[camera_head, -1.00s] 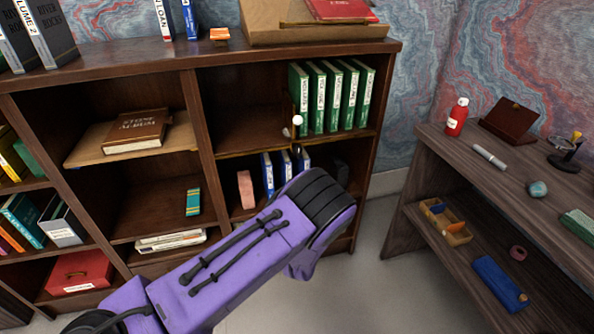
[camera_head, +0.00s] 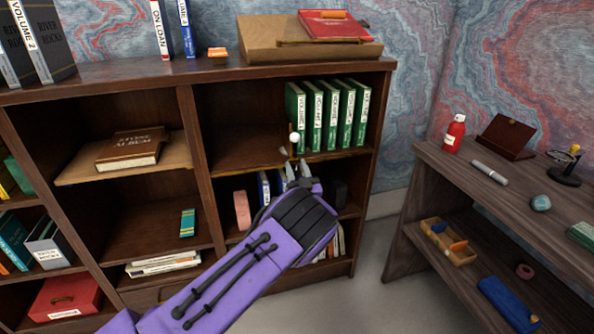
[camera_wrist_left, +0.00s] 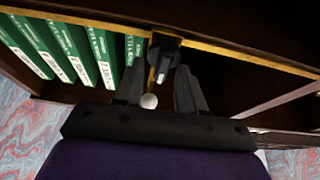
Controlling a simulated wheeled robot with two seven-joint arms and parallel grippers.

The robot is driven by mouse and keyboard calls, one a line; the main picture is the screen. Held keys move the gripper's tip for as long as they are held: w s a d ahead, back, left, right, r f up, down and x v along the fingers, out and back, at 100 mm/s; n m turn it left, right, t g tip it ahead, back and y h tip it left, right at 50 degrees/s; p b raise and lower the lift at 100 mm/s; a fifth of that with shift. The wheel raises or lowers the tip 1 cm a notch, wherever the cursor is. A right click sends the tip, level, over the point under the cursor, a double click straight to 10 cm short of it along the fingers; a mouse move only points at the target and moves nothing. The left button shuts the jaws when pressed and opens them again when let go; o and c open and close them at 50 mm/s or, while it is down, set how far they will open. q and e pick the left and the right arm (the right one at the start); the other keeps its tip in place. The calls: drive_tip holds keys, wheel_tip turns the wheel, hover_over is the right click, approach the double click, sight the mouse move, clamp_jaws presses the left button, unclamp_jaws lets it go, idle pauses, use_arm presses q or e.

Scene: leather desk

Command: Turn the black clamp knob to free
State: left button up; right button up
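The black clamp knob (camera_wrist_left: 164,52), with a pale grey pointer piece, sits at the brass-coloured edge of the shelf in the left wrist view. My left gripper (camera_wrist_left: 160,78) is open, with one dark finger on each side of the knob's line; I cannot tell whether either touches it. A small white ball (camera_wrist_left: 149,101) shows between the fingers. In the head view the white ball (camera_head: 294,137) stands just above my left gripper (camera_head: 297,171), whose tips reach the shelf edge. The knob is hard to make out there. My right gripper is not in view.
Green binders (camera_head: 333,117) stand on the shelf just right of the white ball. Blue books (camera_head: 265,190) and a pink block (camera_head: 242,210) stand in the compartment below. A side desk (camera_head: 470,176) is at the right, with open floor between.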

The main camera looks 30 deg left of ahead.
use_arm(q)
drive_tip(key=shift+c, duration=0.3)
drive_tip(key=c, duration=0.6)
drive_tip(key=shift+c, duration=0.2)
drive_tip(key=shift+f, duration=0.1)
drive_tip(key=n+g+y+b, duration=0.1)
drive_tip(key=n, duration=0.1)
drive_tip(key=shift+s+f+n, duration=0.1)
drive_tip(key=shift+n, duration=0.2)
drive_tip(key=n+g+b, duration=0.1)
drive_tip(key=n, duration=0.1)
drive_tip(key=n+g+b, duration=0.1)
drive_tip(key=n, duration=0.2)
drive_tip(key=shift+s+a+f+g+y, duration=0.1)
drive_tip(key=shift+s+a+g+y, duration=0.05)
drive_tip(key=shift+g+y, duration=0.25)
drive_tip(key=n+g+b, duration=0.1)
drive_tip(key=n, duration=0.2)
drive_tip(key=n+g+b, duration=0.1)
drive_tip(key=n+g, duration=0.1)
drive_tip(key=n, duration=0.2)
drive_tip(key=shift+s+a+f, duration=0.15)
drive_tip(key=n+g, duration=0.1)
drive_tip(key=n, duration=0.1)
drive_tip(key=n+h+b, duration=0.1)
drive_tip(key=n, duration=0.2)
drive_tip(key=shift+f+g, duration=0.1)
drive_tip(key=shift+g, duration=0.3)
drive_tip(key=shift+n, duration=0.3)
clamp_jaws()
